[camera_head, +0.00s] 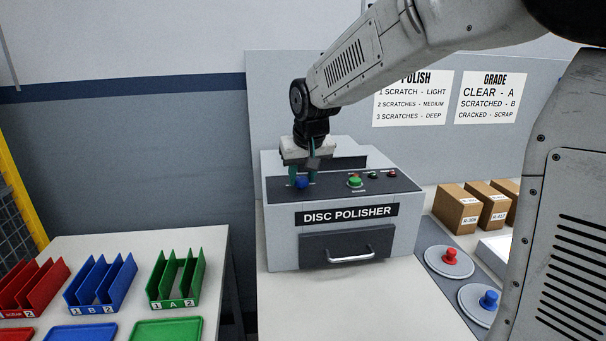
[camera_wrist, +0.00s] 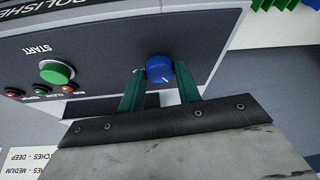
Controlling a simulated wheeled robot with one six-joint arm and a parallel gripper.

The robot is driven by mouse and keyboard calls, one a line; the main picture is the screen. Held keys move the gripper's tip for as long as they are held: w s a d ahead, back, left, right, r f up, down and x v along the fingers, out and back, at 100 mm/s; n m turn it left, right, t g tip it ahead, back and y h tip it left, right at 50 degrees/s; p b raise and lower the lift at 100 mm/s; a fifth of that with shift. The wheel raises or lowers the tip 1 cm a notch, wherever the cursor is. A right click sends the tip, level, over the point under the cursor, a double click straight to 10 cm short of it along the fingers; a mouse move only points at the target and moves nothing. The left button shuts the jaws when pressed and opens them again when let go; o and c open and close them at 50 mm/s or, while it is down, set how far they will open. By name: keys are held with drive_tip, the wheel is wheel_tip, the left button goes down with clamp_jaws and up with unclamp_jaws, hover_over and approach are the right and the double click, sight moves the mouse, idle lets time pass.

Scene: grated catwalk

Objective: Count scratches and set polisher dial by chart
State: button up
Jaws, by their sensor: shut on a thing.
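The grey disc polisher (camera_head: 330,240) stands on the bench, with its name plate and a drawer handle on its front. My gripper (camera_head: 302,178) points down at its top panel. The gripper is shut on the blue dial (camera_head: 302,183), with a green finger on either side. In the wrist view the dial (camera_wrist: 160,68) sits between the fingertips and shows a small white pointer mark. The dial's labels are hidden or too small to read. The polish chart (camera_head: 412,98) reads 1 scratch light, 2 scratches medium, 3 scratches deep. I see no scratches to count in these views.
A green START button (camera_head: 355,181) and small lamps (camera_head: 383,174) are right of the dial. A grade chart (camera_head: 488,97) hangs behind. Two round grey discs with red (camera_head: 450,256) and blue (camera_head: 489,299) knobs lie right. Cardboard boxes (camera_head: 456,208) stand behind them. Coloured racks (camera_head: 176,280) are left.

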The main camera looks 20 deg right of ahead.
drive_tip(key=shift+a+m+h, duration=0.1)
drive_tip(key=shift+m+h, duration=0.3)
drive_tip(key=shift+m, duration=0.7)
drive_tip(key=o, duration=1)
drive_tip(key=v, duration=0.7)
drive_tip(key=shift+s+a+r, duration=0.1)
drive_tip(key=shift+r, duration=0.3)
